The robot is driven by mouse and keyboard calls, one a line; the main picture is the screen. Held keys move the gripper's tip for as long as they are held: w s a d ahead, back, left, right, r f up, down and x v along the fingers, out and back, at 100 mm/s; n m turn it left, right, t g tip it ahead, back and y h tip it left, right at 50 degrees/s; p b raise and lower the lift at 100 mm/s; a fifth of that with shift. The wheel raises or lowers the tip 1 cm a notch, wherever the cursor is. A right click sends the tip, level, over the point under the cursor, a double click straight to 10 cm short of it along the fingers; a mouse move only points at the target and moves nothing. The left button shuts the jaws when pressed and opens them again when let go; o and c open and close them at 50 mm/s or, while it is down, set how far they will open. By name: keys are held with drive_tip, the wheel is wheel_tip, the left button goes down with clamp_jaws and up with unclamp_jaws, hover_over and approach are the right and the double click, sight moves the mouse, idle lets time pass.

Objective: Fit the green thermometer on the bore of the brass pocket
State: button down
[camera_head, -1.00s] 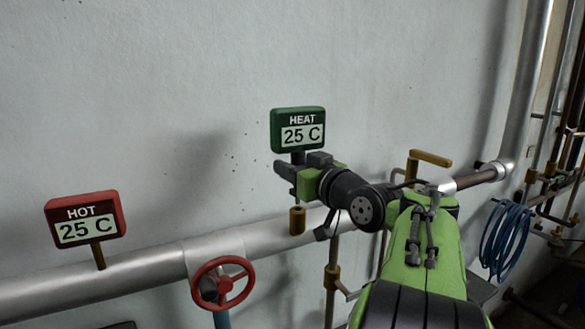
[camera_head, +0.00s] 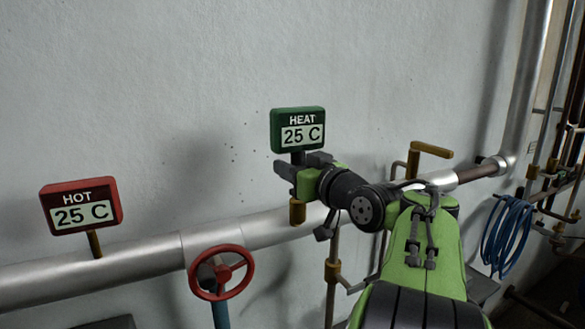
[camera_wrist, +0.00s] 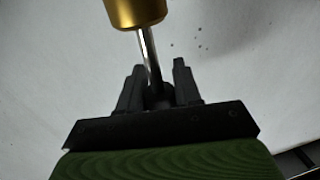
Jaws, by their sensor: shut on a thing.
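The green thermometer (camera_head: 298,130) with the display "HEAT 25 C" stands upright in the head view. My gripper (camera_head: 296,172) is shut on its dark neck, just below the display. The brass pocket (camera_head: 297,212) is directly under my gripper in the head view, its top edge hidden by the jaws. In the wrist view a thin silver stem (camera_wrist: 150,58) runs from between the jaws of my gripper (camera_wrist: 158,88) to the brass pocket (camera_wrist: 136,10) at the top edge. The stem's end meets the pocket in the picture; I cannot tell whether it is inside the bore.
A red thermometer (camera_head: 81,207) reading "HOT 25 C" stands on the silver pipe (camera_head: 130,262) at the left. A red handwheel (camera_head: 222,272) is in front of the pipe. A brass lever (camera_head: 431,149) and blue coiled hose (camera_head: 508,238) are at the right. The wall above is clear.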

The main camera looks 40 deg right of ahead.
drive_tip(key=shift+f+b, duration=1.85)
drive_tip(key=shift+b, duration=0.05)
drive_tip(key=c, duration=0.7)
unclamp_jaws()
drive_tip(key=shift+w, duration=0.1)
